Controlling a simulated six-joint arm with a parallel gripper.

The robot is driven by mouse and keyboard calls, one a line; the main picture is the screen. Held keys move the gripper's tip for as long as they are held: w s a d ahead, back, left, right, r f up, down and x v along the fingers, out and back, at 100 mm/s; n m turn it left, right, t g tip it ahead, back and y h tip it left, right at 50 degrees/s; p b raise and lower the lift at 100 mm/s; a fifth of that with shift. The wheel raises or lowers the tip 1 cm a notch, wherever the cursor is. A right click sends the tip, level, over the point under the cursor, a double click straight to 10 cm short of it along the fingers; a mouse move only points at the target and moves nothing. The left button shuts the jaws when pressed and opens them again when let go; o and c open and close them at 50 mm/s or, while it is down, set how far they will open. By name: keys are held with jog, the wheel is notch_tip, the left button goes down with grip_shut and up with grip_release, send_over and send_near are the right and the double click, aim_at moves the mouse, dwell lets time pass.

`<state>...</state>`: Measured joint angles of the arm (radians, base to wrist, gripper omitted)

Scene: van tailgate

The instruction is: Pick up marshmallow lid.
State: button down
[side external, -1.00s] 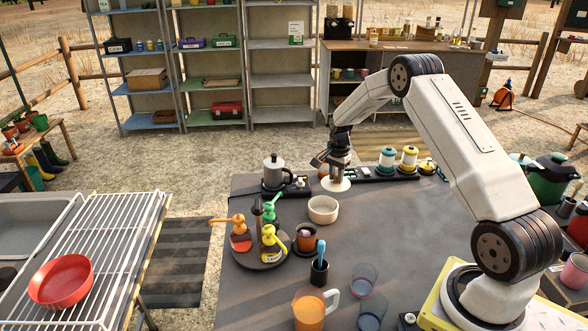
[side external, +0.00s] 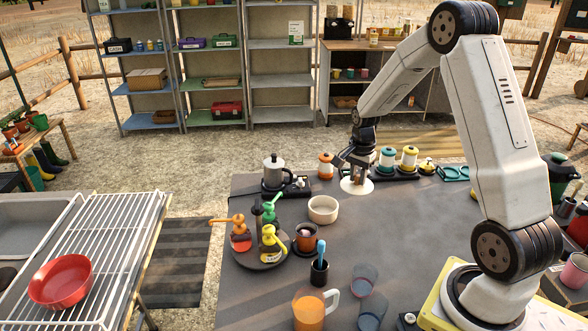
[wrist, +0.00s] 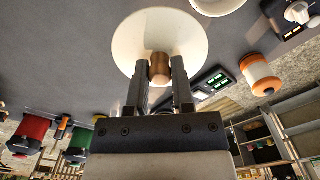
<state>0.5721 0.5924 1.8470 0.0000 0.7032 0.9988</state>
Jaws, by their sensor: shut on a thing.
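The marshmallow lid (side external: 353,187) is a pale round disc with a brown knob on top. My gripper (side external: 358,178) is above it in the side view, at the back of the dark table and right of a cream bowl (side external: 323,210). In the wrist view my gripper (wrist: 160,74) is shut on the knob, with a finger on each side, and the lid (wrist: 135,38) spreads out beyond the fingertips. The lid looks level. I cannot tell exactly how high it is above the table.
An orange-topped jar (side external: 326,166) stands left of my gripper; teal-banded (side external: 387,160) and yellow-banded (side external: 409,158) jars stand right. A metal pot (side external: 274,172) and a round stand of pump bottles (side external: 260,258) are left. The table's middle (side external: 410,225) is clear.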

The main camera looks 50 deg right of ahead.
jog(key=shift+s+a+r, duration=0.1)
jog(key=shift+s+r, duration=0.05)
jog(key=shift+s, duration=0.05)
dwell(0.6)
jog(key=w+a+f+m, duration=0.1)
jog(key=w+a, duration=0.2)
jog(key=w, duration=0.5)
jog(key=shift+w+a+f, duration=0.25)
jog(key=shift+w+f, duration=0.1)
jog(key=shift+f, duration=0.2)
jog(key=shift+f, duration=2.95)
jog(key=shift+f, duration=0.2)
